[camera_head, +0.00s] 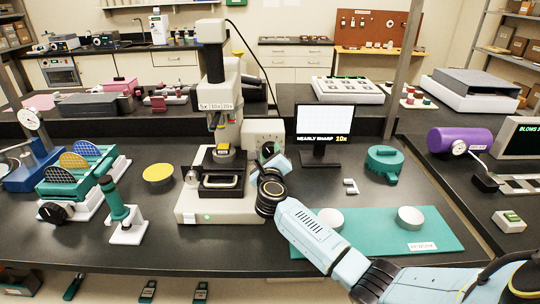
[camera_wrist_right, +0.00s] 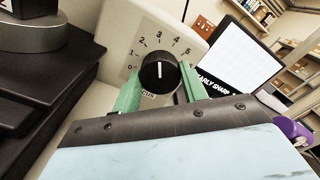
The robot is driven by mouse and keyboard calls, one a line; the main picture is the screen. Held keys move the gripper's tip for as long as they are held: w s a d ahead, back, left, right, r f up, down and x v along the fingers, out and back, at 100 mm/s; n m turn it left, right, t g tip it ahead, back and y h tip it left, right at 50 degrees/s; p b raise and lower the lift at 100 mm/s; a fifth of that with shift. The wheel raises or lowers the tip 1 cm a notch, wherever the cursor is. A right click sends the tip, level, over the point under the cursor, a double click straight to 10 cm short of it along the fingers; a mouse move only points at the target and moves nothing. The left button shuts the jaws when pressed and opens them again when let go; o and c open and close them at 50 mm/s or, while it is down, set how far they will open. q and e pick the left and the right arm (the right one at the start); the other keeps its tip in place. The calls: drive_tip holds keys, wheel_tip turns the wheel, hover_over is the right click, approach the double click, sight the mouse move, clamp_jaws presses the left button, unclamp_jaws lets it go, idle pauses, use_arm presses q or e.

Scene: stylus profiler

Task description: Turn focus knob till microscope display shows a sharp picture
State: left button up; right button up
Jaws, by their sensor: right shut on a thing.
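The microscope (camera_head: 218,120) stands on a cream base at the centre of the bench. The focus knob (camera_wrist_right: 158,73) is black, on a cream panel (camera_head: 254,130) with a dial numbered from 0; its white mark points up near 3. The label below it is partly hidden. My right gripper (camera_wrist_right: 160,90) is shut on the knob, one green finger on each side; in the head view its wrist hides most of the contact. The microscope display (camera_head: 325,119) shows a blank white picture with "NEARLY SHARP 10x" below. My left gripper is not in view.
A teal mat (camera_head: 440,228) with two round white-topped pieces lies under my right arm. A yellow disc (camera_head: 158,173) and a green-handled stand (camera_head: 120,212) are to the left.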

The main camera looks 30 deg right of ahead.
drive_tip(key=shift+m+b, duration=0.6)
drive_tip(key=shift+m, duration=2.2)
drive_tip(key=o, duration=1)
drive_tip(key=shift+s+a, duration=0.35)
drive_tip(key=shift+s, duration=0.15)
drive_tip(key=p+v, duration=0.1)
drive_tip(key=v, duration=1.1)
drive_tip(key=shift+s, duration=0.2)
